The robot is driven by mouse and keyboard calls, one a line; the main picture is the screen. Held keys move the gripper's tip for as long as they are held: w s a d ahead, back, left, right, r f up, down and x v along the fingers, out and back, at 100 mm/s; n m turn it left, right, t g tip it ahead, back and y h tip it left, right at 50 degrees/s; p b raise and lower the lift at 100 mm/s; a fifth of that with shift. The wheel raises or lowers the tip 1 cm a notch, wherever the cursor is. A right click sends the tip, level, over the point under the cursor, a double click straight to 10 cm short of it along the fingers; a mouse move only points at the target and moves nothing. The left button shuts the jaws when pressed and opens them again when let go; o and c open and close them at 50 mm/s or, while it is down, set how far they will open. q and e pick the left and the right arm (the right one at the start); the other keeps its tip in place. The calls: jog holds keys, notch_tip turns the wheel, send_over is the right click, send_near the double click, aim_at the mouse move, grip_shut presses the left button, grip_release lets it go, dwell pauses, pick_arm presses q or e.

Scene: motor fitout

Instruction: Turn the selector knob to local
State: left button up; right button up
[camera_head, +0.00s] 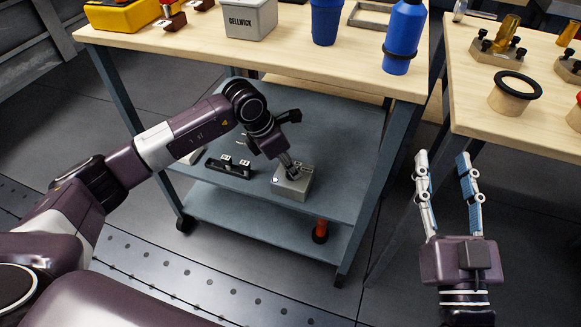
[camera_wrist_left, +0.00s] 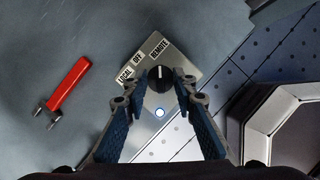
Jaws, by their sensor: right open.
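The selector box (camera_head: 292,181) is a small grey box on the cart's upper shelf. In the left wrist view its panel (camera_wrist_left: 184,68) carries the labels LOCAL, OFF and REMOTE. The black selector knob (camera_wrist_left: 160,84) has a white mark pointing up toward REMOTE. A round white-blue light or button sits below the knob. My left gripper (camera_head: 291,170) reaches down over the box. In the wrist view its fingertips (camera_wrist_left: 161,88) stand apart, one on each side of the knob; contact is unclear. My right gripper (camera_head: 442,160) is open and empty, right of the cart.
The cart's upper shelf (camera_head: 345,195) also holds a black bar-shaped fixture (camera_head: 230,168). A red object (camera_head: 320,232) stands on the lower shelf. The wooden top above carries a CELLWICK box (camera_head: 250,20) and a blue bottle (camera_head: 403,38). A second wooden table (camera_head: 548,130) is at right.

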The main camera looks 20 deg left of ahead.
pick_arm(q)
jog(key=shift+d+f, duration=0.1)
grip_shut()
